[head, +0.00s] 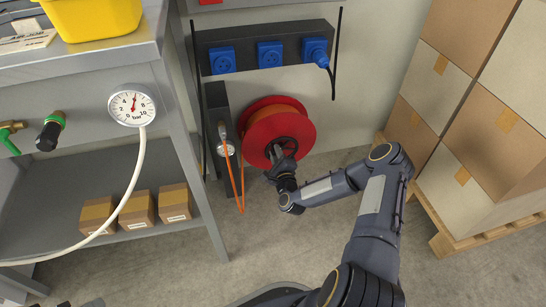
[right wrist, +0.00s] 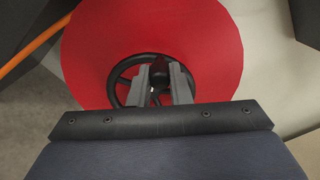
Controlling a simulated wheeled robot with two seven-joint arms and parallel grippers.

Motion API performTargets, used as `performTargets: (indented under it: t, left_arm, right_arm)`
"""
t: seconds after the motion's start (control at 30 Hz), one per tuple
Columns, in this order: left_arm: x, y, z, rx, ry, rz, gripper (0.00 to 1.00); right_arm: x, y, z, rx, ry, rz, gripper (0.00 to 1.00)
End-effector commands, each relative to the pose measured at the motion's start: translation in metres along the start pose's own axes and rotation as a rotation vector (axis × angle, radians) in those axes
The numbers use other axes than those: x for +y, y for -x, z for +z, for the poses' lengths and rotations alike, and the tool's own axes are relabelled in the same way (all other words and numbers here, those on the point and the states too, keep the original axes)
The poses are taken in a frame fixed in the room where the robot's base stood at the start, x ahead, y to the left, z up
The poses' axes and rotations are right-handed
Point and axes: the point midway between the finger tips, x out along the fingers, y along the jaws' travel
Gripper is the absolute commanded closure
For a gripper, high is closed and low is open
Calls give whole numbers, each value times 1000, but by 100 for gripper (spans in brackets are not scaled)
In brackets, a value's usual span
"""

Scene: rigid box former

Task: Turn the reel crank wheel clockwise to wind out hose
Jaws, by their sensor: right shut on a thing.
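The red hose reel (head: 275,133) is mounted low at the wall, with orange hose wound behind its front disc. Its red disc (right wrist: 215,55) fills much of the right wrist view. The black crank wheel (right wrist: 122,70) sits at the disc's middle, with a dark handle knob (right wrist: 158,72) on it. My right gripper (right wrist: 160,82) is shut on the crank handle, its two fingers on either side of the knob. In the head view my right gripper (head: 277,155) reaches the wheel from below and hides part of it. My left gripper is not in view.
A grey workbench (head: 180,110) stands left, with a pressure gauge (head: 132,106). Stacked cardboard boxes (head: 450,130) on a pallet (head: 470,238) stand right. Blue sockets (head: 270,54) are above.

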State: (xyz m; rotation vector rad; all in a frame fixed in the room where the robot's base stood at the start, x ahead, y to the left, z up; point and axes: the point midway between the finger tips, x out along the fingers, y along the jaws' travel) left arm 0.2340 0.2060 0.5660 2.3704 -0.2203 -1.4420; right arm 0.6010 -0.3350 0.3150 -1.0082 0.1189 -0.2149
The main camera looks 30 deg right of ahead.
Motion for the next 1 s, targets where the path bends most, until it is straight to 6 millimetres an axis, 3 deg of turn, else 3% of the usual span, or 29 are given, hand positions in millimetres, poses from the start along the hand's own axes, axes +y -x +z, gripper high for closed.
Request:
performTargets:
  t: [1.0]
  left_arm:
    - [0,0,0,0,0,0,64]
  right_arm:
    - [-35,1,-39,5,-930,0,100]
